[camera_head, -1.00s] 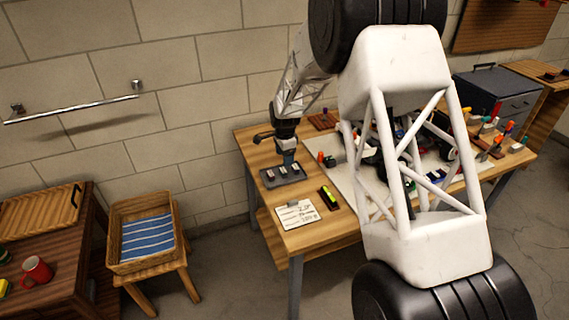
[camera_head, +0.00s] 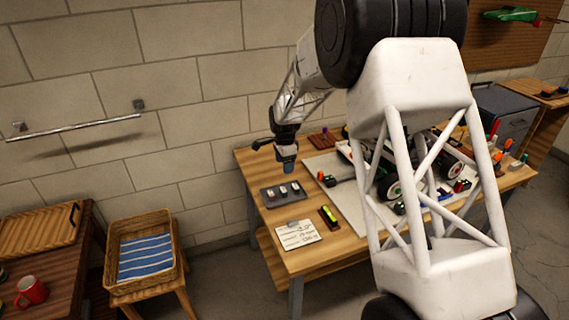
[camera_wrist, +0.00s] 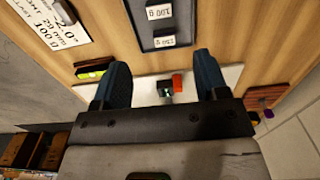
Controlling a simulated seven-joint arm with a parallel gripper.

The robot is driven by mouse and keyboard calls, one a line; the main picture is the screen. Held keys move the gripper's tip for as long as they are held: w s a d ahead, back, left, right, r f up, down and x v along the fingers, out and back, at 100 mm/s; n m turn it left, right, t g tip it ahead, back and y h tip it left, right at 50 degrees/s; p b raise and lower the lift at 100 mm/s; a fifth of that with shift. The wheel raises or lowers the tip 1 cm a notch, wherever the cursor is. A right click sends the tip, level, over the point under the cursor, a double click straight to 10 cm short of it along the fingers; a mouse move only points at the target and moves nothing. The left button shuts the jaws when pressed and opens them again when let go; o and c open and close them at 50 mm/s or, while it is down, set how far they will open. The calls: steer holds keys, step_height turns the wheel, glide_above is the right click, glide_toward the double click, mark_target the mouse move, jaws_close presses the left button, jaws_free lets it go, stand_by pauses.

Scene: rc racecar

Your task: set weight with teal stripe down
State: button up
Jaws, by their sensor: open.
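My gripper (camera_head: 287,165) is open and empty, raised above the back of the dark weight tray (camera_head: 287,204). Its two dark blue fingers stand wide apart in the wrist view (camera_wrist: 162,76). Several small weights with white tops, including one at the middle (camera_head: 283,190), sit in the tray. In the wrist view, the tray (camera_wrist: 152,27) lies beyond the fingertips, with a weight marked 100 g (camera_wrist: 160,11) and another labelled weight (camera_wrist: 165,41). I cannot make out a teal stripe on any of them.
A pale mat (camera_head: 337,190) with a racecar (camera_head: 440,160) takes up the bench to the right. My arm hides part of it.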

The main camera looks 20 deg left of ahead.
stand_by(0.5)
steer(key=s+d+r+n, duration=0.1)
steer(key=s+d+r, duration=0.4)
steer(key=d+r, duration=0.45)
steer(key=s+d+r+n+t, duration=0.15)
steer(key=s+d+r, duration=0.4)
steer(key=d, duration=0.75)
steer(key=s+d+r+n, duration=0.2)
steer(key=s+d+r, duration=0.2)
steer(key=d+r, duration=0.6)
steer(key=s+d+n, duration=0.1)
steer(key=s+d, duration=0.6)
steer(key=s, duration=0.3)
steer(key=s+d+f+n, duration=0.1)
steer(key=s+d+n, duration=0.1)
steer(key=s+d, duration=0.5)
steer(key=s+d+n+t, duration=0.1)
steer(key=s+d, duration=0.7)
steer(key=s, duration=0.6)
steer(key=shift+s+f, duration=0.2)
steer(key=shift+f, duration=0.05)
